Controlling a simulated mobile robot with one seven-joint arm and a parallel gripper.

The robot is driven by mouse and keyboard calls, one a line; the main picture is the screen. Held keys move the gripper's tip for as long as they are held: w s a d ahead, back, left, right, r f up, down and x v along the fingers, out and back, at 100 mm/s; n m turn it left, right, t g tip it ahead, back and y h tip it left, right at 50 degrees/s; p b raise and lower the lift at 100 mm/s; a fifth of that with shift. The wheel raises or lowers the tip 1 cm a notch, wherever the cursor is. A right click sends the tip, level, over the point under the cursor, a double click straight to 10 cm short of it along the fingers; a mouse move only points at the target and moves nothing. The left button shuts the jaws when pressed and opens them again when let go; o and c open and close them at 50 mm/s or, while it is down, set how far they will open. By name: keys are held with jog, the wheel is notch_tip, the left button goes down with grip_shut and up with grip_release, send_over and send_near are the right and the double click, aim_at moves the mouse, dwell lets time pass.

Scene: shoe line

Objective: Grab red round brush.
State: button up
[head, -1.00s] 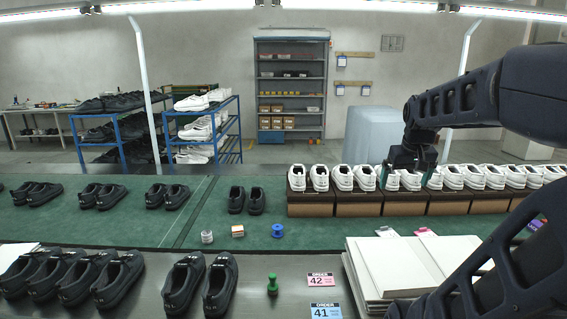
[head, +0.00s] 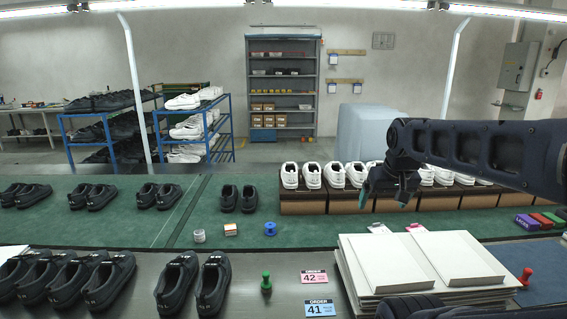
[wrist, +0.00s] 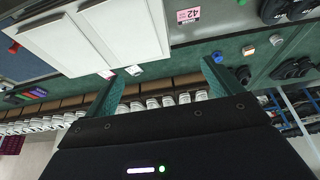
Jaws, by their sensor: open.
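The red round brush (head: 526,274) stands at the right in the head view, on a dark mat beside the stack of white box lids. It has a red knob-like handle; its lower part is small and hard to make out. In the wrist view a small red object (wrist: 14,48) at the far left looks like the same brush. My gripper (head: 384,198) is in the air in front of the white shoes, well to the left of the brush and farther back. In the wrist view its two green fingers (wrist: 162,76) are spread, with nothing held between them.
White lids (head: 415,262) lie stacked left of the brush. A green-handled brush (head: 266,282) stands on the bench near the order cards (head: 315,276). Purple, green and red blocks (head: 541,220) lie behind the mat (head: 545,289). White shoes on boxes (head: 310,200) line the back.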

jog(key=c, duration=0.8)
jog(key=shift+w+d, duration=0.1)
jog(key=w+d+m+h, duration=0.1)
jog(key=w+d+m, duration=0.1)
jog(key=w+d, duration=0.5)
jog(key=w+d+f+m+h, duration=0.1)
jog(key=w+d+f+m, duration=0.15)
jog(key=w+d, duration=0.95)
jog(key=m+g+h, duration=0.2)
jog(key=m, duration=0.5)
send_over(529, 270)
jog(key=s+a, duration=0.2)
jog(key=a, duration=0.1)
notch_tip(529, 270, down, 27)
jog(key=shift+x, duration=5.4)
